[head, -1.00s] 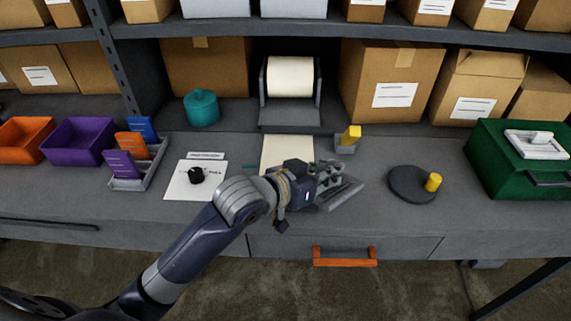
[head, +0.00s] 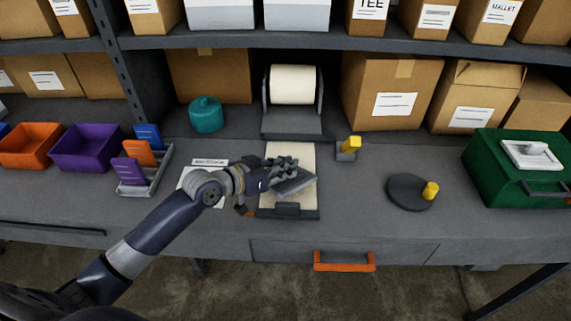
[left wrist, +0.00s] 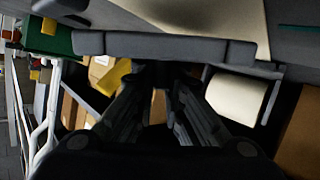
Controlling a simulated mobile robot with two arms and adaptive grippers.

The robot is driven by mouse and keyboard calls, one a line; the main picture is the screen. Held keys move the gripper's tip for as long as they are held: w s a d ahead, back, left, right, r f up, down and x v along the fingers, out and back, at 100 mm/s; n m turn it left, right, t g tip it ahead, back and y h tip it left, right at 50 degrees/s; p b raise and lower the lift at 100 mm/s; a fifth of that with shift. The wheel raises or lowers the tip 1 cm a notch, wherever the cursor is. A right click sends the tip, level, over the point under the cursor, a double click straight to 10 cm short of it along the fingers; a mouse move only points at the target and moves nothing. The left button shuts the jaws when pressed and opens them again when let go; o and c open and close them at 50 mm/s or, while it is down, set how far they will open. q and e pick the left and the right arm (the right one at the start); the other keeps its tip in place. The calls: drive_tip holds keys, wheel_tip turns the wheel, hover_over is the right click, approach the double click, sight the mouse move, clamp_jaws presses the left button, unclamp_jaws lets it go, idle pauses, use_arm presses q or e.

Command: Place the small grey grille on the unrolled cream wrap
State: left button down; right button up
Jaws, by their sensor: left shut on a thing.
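The small grey grille (head: 296,184) is held tilted in my left gripper (head: 280,172), over the unrolled cream wrap (head: 300,152). The fingers are shut on it. In the left wrist view the grille (left wrist: 165,46) spans the fingertips (left wrist: 158,72), with a strip of the wrap (left wrist: 225,18) beyond it. The grille looks a little above the wrap, but I cannot tell the exact gap. My gripper and the grille hide the middle of the wrap. The wrap runs from the cream roll (head: 293,84) towards the bench front. My right gripper is not in view.
A dark bar (head: 288,210) lies across the wrap's front end. A yellow-handled tool in a small holder (head: 347,152) stands to the right, then a dark disc (head: 405,192) with a yellow knob. A teal pot (head: 206,115) and a card rack (head: 150,180) are to the left.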

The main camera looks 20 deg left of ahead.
use_arm(q)
drive_tip(key=shift+d+f, duration=0.1)
drive_tip(key=shift+f, duration=0.15)
drive_tip(key=c, duration=1.7)
unclamp_jaws()
drive_tip(key=shift+o, duration=0.2)
drive_tip(key=shift+f+b, duration=0.15)
drive_tip(key=shift+b, duration=0.3)
drive_tip(key=shift+s+a, duration=0.2)
drive_tip(key=shift+s, duration=0.05)
drive_tip(key=b+v, duration=0.2)
drive_tip(key=v, duration=0.6)
drive_tip(key=shift+s+d+b, duration=0.1)
drive_tip(key=shift+s+b, duration=0.2)
drive_tip(key=shift+b, duration=0.05)
drive_tip(key=shift+r+v, duration=0.2)
drive_tip(key=shift+v, duration=0.8)
